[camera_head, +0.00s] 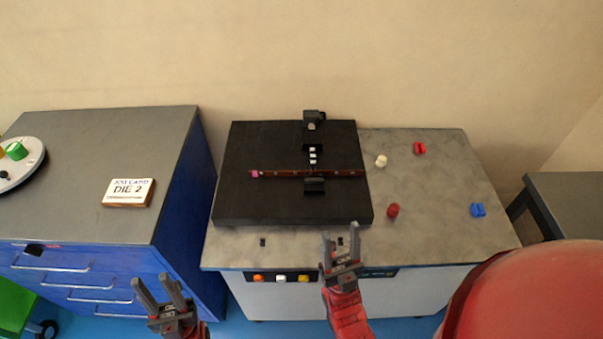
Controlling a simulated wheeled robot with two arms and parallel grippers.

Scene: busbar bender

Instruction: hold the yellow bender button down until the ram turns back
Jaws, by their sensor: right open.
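The yellow button (304,279) is on the black front panel of the bender cabinet, at the right of a row with a white button (281,278) and an orange button (258,278). My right gripper (340,232) is open and empty, right of the yellow button and in front of the cabinet's front edge; I see no contact with the button. My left gripper (151,281) is open and empty, lower left, away from the panel. The bender's black bed (240,199) carries a dark block (314,186), perhaps the ram, close to a brown bar (340,173).
Red, white and blue small pieces (392,210) lie on the grey cabinet top (440,235). A blue drawer cabinet (185,215) with a "DIE 2" card (128,192) stands left. A grey table (575,200) is at right. A large red shape blocks the lower right.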

